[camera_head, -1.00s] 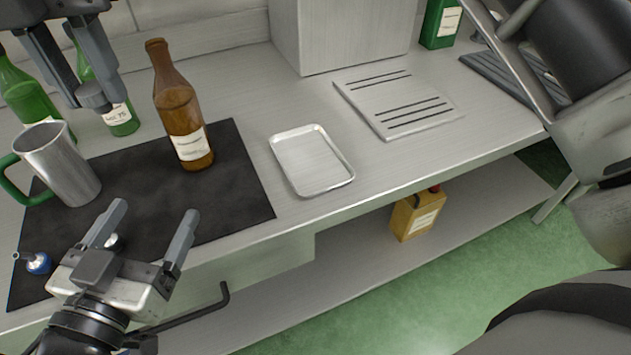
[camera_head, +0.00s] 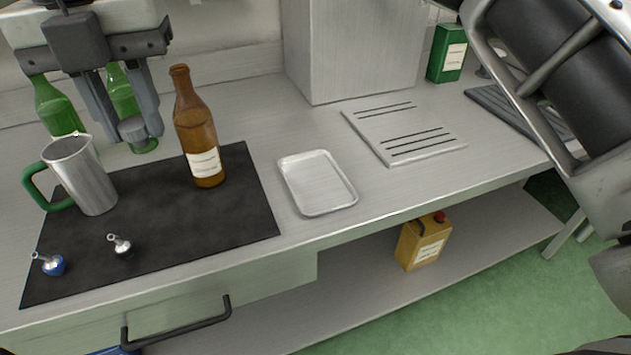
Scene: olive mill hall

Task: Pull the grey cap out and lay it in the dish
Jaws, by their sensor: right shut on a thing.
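My right gripper (camera_head: 128,128) reaches in at the top left and is shut on the grey cap (camera_head: 133,131), a short dark grey cylinder between its fingertips. It holds the cap above the bench, in front of a green bottle and left of the brown bottle. The brown bottle (camera_head: 203,140) stands upright on the black mat with its mouth uncovered. The dish (camera_head: 327,207), a shallow silver metal tray with a raised rim, lies empty on the bench right of the mat. My left gripper is out of view.
A metal mug (camera_head: 92,185) with a green handle and two pourer spouts (camera_head: 122,246) (camera_head: 53,264) are on the black mat (camera_head: 190,235). Green bottles (camera_head: 55,108) stand behind. A slotted plate (camera_head: 405,140) lies right of the dish. The bench around the dish is clear.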

